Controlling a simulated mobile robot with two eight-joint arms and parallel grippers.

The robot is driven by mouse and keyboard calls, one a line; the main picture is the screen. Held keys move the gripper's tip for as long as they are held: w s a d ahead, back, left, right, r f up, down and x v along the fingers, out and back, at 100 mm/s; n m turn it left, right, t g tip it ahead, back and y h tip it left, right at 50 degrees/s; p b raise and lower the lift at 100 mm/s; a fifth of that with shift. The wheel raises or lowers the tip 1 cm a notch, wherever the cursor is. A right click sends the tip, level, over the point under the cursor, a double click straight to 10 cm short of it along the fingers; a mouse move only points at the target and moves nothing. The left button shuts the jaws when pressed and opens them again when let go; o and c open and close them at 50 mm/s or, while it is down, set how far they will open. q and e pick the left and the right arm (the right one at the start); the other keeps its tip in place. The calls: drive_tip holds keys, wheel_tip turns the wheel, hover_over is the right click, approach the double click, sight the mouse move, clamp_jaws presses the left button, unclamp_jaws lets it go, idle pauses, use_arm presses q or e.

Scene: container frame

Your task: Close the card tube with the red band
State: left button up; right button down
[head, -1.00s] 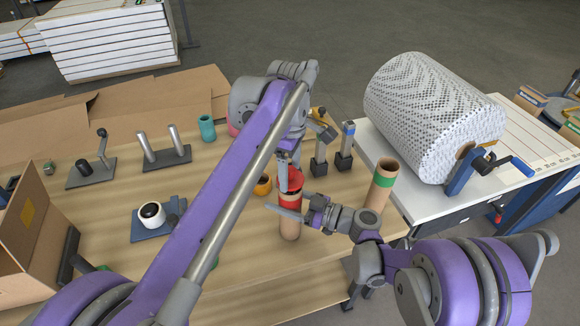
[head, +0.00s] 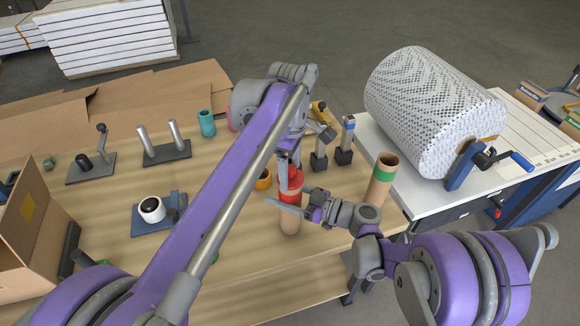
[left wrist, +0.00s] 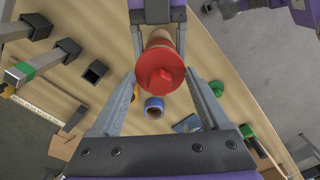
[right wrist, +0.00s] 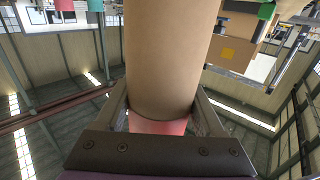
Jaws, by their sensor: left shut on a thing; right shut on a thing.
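The card tube with the red band (head: 289,222) stands roughly upright near the table's front edge. My right gripper (head: 290,203) is shut around it at the band. The right wrist view shows the brown tube wall (right wrist: 165,60) and the red band (right wrist: 158,126) between the fingers. A red cap (head: 293,178) is at the tube's top, below my left gripper (head: 289,163), which is shut on it. In the left wrist view the cap (left wrist: 161,76) shows a hexagonal knob and lies in line with the tube. I cannot tell whether it is fully seated.
An open tube with a green band (head: 382,180) stands to the right. A patterned roll (head: 430,110) lies on the white table beyond.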

use_arm(q)
drive_tip(key=shift+f, duration=0.35)
drive_tip(key=o, duration=1.2)
drive_tip(key=shift+c, duration=0.2)
wheel_tip(320, 180, up, 12)
use_arm(e)
unclamp_jaws()
drive_tip(key=shift+d, duration=0.15)
use_arm(q)
drive_tip(key=shift+s+f+b, duration=0.2)
drive_tip(key=shift+f+b, duration=0.45)
drive_tip(key=shift+f, duration=0.45)
use_arm(e)
drive_tip(key=v, duration=1)
drive_tip(key=shift+d, duration=0.25)
